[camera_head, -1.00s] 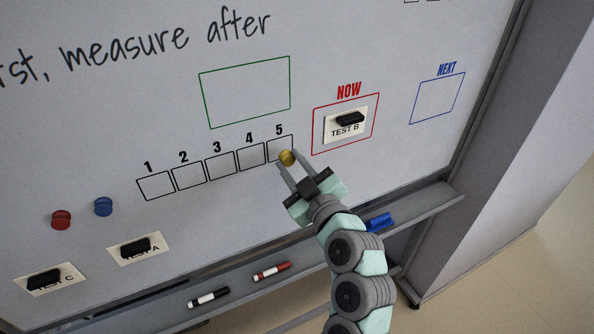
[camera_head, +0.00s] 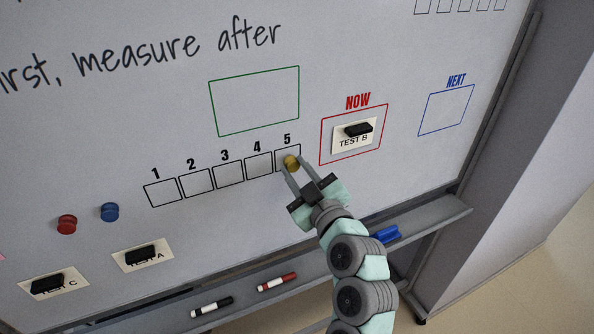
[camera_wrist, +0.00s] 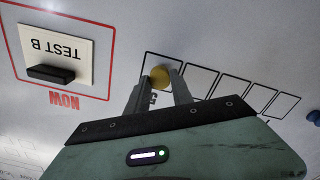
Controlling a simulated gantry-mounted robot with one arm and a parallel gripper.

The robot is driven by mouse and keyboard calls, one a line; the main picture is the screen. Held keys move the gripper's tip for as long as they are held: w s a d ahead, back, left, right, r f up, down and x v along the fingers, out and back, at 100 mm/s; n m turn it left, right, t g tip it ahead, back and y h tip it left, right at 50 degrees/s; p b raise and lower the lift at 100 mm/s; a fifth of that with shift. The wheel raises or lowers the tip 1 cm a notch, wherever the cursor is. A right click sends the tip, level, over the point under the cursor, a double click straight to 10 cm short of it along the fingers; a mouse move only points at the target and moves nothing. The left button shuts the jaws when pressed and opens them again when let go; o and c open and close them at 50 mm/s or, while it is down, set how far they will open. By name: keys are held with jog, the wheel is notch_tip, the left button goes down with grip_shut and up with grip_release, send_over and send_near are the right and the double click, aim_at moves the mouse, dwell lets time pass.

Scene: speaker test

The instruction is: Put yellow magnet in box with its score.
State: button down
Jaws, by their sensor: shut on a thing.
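The yellow magnet (camera_head: 291,162) is a small round disc at box 5 (camera_head: 280,153), the rightmost of the row of numbered boxes on the whiteboard. My gripper (camera_head: 293,168) reaches up from below right with its fingers shut on the yellow magnet. In the wrist view the magnet (camera_wrist: 160,77) is between the fingertips and overlaps the outline of the end box (camera_wrist: 149,66). The fingers hide part of that box and its number. Whether the magnet touches the board is hard to tell.
Left of it are boxes 1 to 4 (camera_head: 194,185). A red magnet (camera_head: 67,224) and a blue magnet (camera_head: 110,212) are at left. The TEST B card (camera_head: 353,141) is in the NOW frame. A tray (camera_head: 240,300) below holds markers and a blue object (camera_head: 386,234).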

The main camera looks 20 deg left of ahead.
jog(key=shift+w+a+b, duration=0.3)
jog(key=shift+a+b, duration=0.05)
jog(key=shift+a, duration=0.05)
dwell(0.4)
jog(key=c, duration=1)
grip_release()
jog(key=shift+c, duration=0.2)
jog(key=shift+o, duration=0.2)
jog(key=o, duration=0.4)
jog(key=shift+c, duration=0.2)
jog(key=shift+d, duration=0.15)
jog(key=b+v, duration=0.3)
jog(key=v, duration=0.4)
jog(key=shift+b, duration=0.4)
